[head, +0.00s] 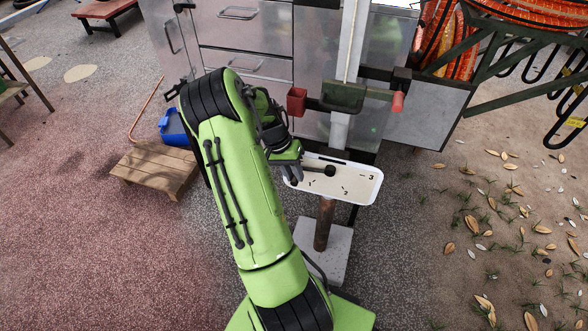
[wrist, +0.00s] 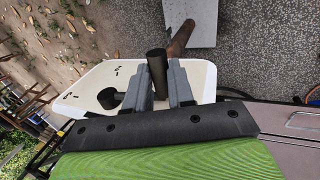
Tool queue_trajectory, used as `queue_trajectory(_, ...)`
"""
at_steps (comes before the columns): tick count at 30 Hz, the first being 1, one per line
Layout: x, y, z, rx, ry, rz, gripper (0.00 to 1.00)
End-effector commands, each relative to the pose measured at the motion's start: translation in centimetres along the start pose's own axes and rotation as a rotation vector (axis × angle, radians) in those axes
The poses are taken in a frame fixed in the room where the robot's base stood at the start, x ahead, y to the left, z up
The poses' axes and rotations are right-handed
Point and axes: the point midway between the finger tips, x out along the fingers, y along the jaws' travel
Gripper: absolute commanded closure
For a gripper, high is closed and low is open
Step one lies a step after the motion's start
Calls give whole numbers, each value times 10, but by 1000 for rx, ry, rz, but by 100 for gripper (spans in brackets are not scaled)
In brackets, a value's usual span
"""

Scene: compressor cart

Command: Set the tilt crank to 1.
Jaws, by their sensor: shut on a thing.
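The tilt crank is dark, with a round hub (head: 330,171) on a white dial plate (head: 360,193). Its arm runs left from the hub toward my gripper (head: 292,172). The hub (wrist: 108,98) shows left of the fingers.
The plate stands on a brown post (head: 324,225) over a grey base slab (head: 338,248). Behind it are a grey cabinet (head: 245,30), a red cup-like box (head: 297,101) and a red-ended handle (head: 397,102). A wooden pallet (head: 155,172) lies at the left. Leafy ground at right is open.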

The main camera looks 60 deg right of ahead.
Motion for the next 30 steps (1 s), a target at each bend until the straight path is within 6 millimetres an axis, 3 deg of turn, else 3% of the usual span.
queue_trajectory(21,65,-9,0,-3,2,644,100)
queue_trajectory(30,79,-3,0,-1,0,766,100)
